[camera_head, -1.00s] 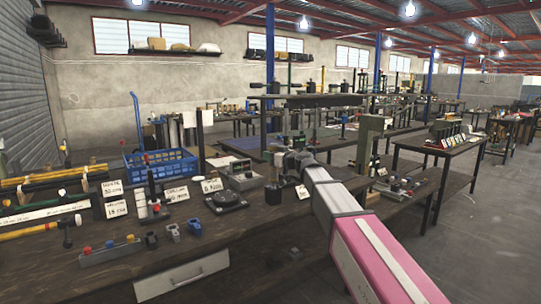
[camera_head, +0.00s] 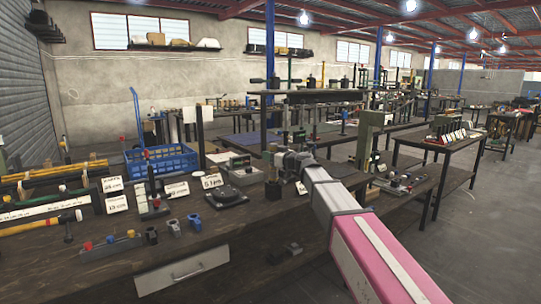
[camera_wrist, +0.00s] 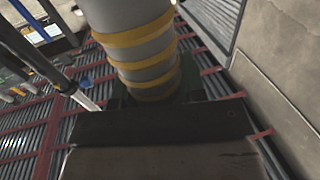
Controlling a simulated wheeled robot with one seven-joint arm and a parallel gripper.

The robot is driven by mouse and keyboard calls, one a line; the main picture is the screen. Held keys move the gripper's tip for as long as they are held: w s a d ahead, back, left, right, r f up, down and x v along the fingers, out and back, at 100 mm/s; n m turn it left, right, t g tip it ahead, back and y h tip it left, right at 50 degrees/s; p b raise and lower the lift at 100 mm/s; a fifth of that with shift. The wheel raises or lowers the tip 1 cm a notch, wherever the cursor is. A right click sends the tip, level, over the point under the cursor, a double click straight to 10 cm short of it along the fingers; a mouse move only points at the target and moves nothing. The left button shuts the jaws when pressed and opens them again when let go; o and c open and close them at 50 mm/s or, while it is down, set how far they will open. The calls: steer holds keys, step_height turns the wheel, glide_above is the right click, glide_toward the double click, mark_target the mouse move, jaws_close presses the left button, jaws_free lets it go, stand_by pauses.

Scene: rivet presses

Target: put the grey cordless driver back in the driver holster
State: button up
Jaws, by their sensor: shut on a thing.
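My gripper (camera_head: 281,160) is at the end of my arm, above the back right part of the near bench. In the wrist view a grey cylinder with yellow bands (camera_wrist: 145,50) fills the top middle, close to the camera. It appears to be the grey cordless driver, with my gripper shut on it. Its far end is cut off by the frame, and dark parts hide its lower end. In the head view the driver is too small to make out. A dark upright cup (camera_head: 273,190), possibly the driver holster, stands on the bench just below my gripper; I cannot tell for certain.
The wooden bench (camera_head: 190,238) holds a black round-dial device (camera_head: 227,196), white label cards (camera_head: 117,204), a blue crate (camera_head: 160,161) and a small clamp rack (camera_head: 110,249). Open floor lies at right.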

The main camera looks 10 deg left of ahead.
steer(key=shift+f, duration=0.75)
steer(key=o, duration=1.2)
steer(key=shift+d, duration=0.1)
steer(key=v, duration=1)
steer(key=shift+s+d+f, duration=0.1)
steer(key=shift+s+d, duration=0.05)
steer(key=shift+d, duration=0.15)
